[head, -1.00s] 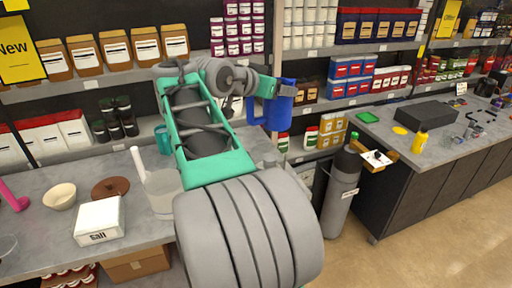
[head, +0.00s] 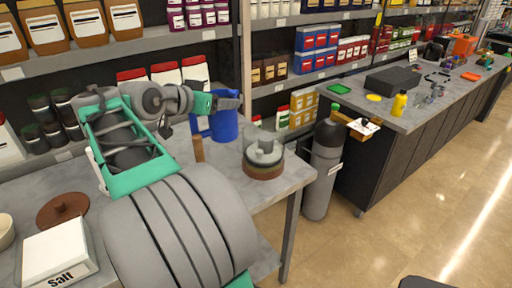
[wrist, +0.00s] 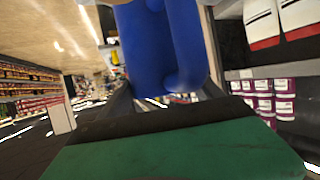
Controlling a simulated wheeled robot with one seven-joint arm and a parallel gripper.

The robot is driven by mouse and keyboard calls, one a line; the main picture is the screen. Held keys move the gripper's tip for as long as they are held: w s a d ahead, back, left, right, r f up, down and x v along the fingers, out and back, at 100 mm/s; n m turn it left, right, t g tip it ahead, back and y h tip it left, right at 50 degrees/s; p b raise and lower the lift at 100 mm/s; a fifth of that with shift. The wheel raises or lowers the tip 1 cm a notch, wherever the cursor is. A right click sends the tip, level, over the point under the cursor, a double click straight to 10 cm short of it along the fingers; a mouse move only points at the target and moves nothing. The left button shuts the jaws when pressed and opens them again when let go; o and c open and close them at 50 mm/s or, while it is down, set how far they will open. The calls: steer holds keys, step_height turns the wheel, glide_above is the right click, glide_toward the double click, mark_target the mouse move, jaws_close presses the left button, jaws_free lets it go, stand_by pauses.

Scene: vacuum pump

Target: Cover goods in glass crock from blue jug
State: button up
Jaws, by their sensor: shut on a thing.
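My gripper (head: 230,101) is shut on the blue jug (head: 224,124), which hangs roughly upright above the counter's right part. The jug's handle is on its left in the head view. In the wrist view the jug (wrist: 145,45) fills the top middle, with its handle facing the camera; its contents cannot be seen. The glass crock is hidden behind my arm now; only a thin white stick (head: 96,170) shows at the arm's left edge, where the crock stood.
A vacuum pump (head: 264,160) stands at the counter's right end. A salt box (head: 55,252) and brown lid (head: 62,209) are at the left. A grey gas cylinder (head: 322,165) stands between the counters. Stocked shelves rise behind; the floor at right is clear.

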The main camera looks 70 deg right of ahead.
mark_target(229, 123)
step_height(229, 123, down, 3)
steer(key=shift+w+f+b, duration=0.15)
steer(key=shift+b, duration=0.4)
steer(key=shift+s+d+f+t+y, duration=0.15)
steer(key=shift+f+y, duration=0.1)
steer(key=shift+f, duration=0.2)
steer(key=shift+s+d+f+t+y, duration=0.1)
steer(key=shift+s+f+y, duration=0.1)
steer(key=shift+f, duration=0.25)
steer(key=shift+s+d+f+t+y, duration=0.15)
steer(key=shift+f+y, duration=0.1)
steer(key=shift+f, duration=0.2)
steer(key=shift+s+d+f+m+t+y, duration=0.2)
steer(key=shift+d+f+y, duration=0.15)
steer(key=shift+f+y, duration=0.15)
steer(key=shift+s+d+f+m+t+y, duration=0.1)
steer(key=shift+d+f+m+y, duration=0.1)
steer(key=shift+d+f+y, duration=0.2)
steer(key=shift+s+d+f, duration=0.1)
steer(key=shift+f, duration=0.05)
